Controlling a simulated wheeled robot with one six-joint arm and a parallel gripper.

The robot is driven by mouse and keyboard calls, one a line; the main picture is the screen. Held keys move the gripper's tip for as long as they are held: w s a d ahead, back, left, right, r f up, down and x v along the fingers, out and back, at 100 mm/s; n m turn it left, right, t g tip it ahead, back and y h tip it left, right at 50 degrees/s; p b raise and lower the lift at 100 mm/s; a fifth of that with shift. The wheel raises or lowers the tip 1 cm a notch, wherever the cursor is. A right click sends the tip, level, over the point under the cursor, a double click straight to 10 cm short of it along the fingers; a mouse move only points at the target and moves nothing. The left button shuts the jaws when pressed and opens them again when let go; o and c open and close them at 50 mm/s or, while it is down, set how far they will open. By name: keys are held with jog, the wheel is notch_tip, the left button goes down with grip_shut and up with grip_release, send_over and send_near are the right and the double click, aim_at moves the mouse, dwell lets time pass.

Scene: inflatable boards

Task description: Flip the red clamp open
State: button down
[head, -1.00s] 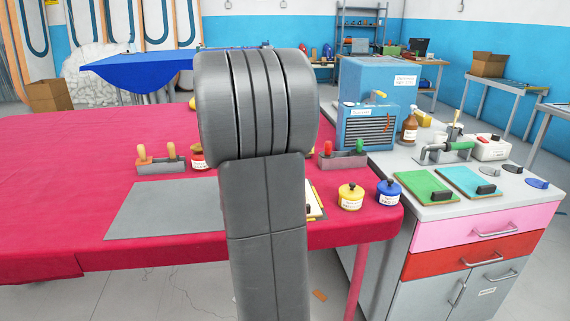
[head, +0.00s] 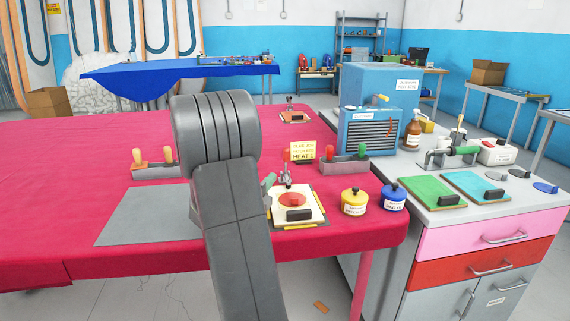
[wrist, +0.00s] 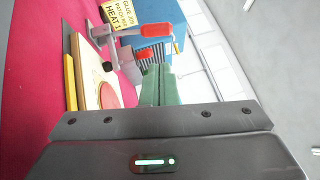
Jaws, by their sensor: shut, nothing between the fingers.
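The red clamp (wrist: 155,30) shows in the wrist view as grey metal linkage with a red handle pointing right in the picture and a dark rubber tip by the pale board. In the head view the clamp (head: 286,173) stands small at the back of the pale board (head: 310,214), which carries a red round patch. My gripper (wrist: 160,70) has its green fingers shut together and empty, below the red handle in the wrist picture and apart from it. In the head view its green fingertips (head: 269,181) show just left of the clamp, partly behind my arm.
A yellow sign (head: 303,152) and a rack with red and green handles (head: 345,164) stand behind the board. Yellow (head: 354,203) and blue (head: 392,198) pots stand to its right. A grey mat (head: 145,215) lies left. A blue oven (head: 371,130) stands on the right counter.

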jog(key=x, duration=1)
jog(key=shift+p, duration=0.4)
jog(key=shift+w+r+p, duration=0.1)
jog(key=shift+r+p, duration=0.1)
jog(key=shift+p, duration=0.15)
